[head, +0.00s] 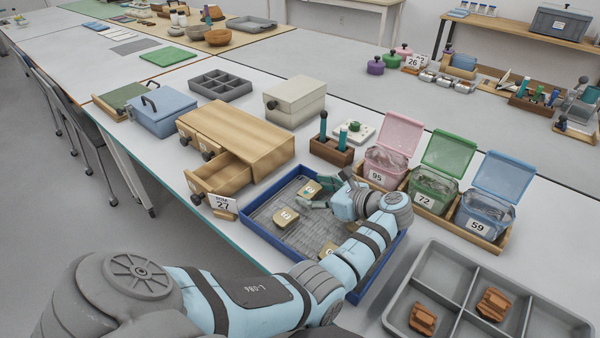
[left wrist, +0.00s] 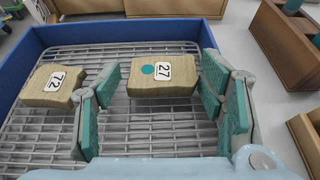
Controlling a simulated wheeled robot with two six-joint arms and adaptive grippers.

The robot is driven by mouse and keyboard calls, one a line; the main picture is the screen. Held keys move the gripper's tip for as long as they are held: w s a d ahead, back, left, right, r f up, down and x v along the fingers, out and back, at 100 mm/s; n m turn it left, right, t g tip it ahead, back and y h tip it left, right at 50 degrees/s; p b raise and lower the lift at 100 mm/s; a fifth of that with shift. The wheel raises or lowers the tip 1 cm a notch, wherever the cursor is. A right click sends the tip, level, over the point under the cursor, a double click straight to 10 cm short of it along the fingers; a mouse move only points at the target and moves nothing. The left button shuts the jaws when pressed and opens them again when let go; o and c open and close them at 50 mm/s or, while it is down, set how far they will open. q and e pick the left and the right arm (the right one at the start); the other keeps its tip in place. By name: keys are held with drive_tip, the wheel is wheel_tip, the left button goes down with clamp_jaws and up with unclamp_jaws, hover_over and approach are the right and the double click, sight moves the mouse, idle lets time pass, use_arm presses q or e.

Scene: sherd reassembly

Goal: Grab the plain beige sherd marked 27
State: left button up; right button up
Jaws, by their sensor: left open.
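The beige sherd marked 27 (left wrist: 163,76) lies on the wire rack in the blue tray (head: 256,233). A teal dot shows beside its number. In the head view this sherd (head: 309,188) is near the tray's back side. My left gripper (head: 323,192) is open above the rack. In the left wrist view its fingers (left wrist: 158,108) stand apart on either side of the sherd's near part, with a visible gap on the left; nothing is clamped. A second beige sherd marked 72 (left wrist: 54,85) lies just left of the left finger. My right gripper is not in view.
Another sherd (head: 327,249) lies in the tray's front, partly behind my arm. A wooden drawer unit (head: 246,140) with an open drawer and a card reading 27 (head: 222,203) stands left. Lidded bins (head: 436,188) stand right. A grey divided tray (head: 460,277) holds brown pieces.

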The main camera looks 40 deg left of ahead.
use_arm(q)
drive_tip(key=shift+s+a+f+b, duration=0.1)
drive_tip(key=shift+a+f+b, duration=0.2)
drive_tip(key=shift+a+f, duration=0.25)
drive_tip(key=shift+s+a+r, duration=0.1)
drive_tip(key=shift+a+r, duration=0.1)
drive_tip(key=shift+d, duration=0.1)
drive_tip(key=shift+c, duration=0.3)
drive_tip(key=c, duration=0.9)
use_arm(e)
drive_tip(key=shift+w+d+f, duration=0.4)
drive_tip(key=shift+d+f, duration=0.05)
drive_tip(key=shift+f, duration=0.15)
